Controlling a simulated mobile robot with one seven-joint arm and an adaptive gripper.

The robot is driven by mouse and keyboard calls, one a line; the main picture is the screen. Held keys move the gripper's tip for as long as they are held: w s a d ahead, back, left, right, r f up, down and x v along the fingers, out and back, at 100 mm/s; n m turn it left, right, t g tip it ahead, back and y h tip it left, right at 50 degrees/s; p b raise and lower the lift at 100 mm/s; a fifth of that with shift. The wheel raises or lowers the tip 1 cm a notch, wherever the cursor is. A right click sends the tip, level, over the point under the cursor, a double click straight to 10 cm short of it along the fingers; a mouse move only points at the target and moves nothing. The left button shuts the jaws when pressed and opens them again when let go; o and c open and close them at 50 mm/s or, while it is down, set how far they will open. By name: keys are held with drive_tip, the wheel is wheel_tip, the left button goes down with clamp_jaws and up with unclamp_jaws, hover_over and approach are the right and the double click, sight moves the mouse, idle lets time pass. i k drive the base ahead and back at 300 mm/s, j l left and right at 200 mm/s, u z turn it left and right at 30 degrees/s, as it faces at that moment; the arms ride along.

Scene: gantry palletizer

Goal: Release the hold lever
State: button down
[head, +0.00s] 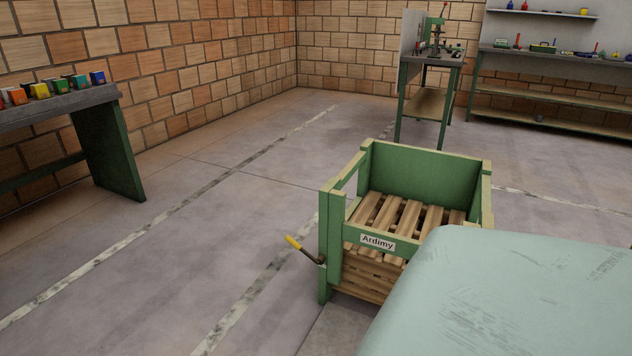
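A lever with a yellow grip (293,243) and a dark shaft sticks out from the left front post of a green frame (331,250). The frame's right front part is hidden behind a pale green rounded surface; I cannot tell whether that is part of me. My gripper is not in view.
A workbench with coloured blocks (62,100) stands at the left wall. A green-legged stand (430,61) is behind the frame, and shelves with tools (560,58) are at the back right. The floor left of the lever is clear, with worn white lines.

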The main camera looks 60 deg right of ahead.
sight(302, 249)
drive_tip(key=i+j+z, duration=0.1)
drive_tip(key=i+z, duration=0.3)
drive_tip(key=i+j+z, duration=0.15)
drive_tip(key=z, duration=0.2)
drive_tip(key=i+j+z, duration=0.25)
drive_tip(key=z, duration=0.15)
drive_tip(key=i+j+z, duration=0.2)
drive_tip(key=z, duration=0.2)
drive_tip(key=i+j+z, duration=0.15)
drive_tip(key=z, duration=0.25)
drive_tip(key=i+j+z, duration=0.15)
drive_tip(key=j+z, duration=0.2)
drive_tip(key=i+j+z, duration=0.15)
drive_tip(key=j+z, duration=0.55)
drive_tip(key=j, duration=0.15)
drive_tip(key=i+j+z, duration=0.1)
drive_tip(key=j+z, duration=0.25)
drive_tip(key=j, duration=0.15)
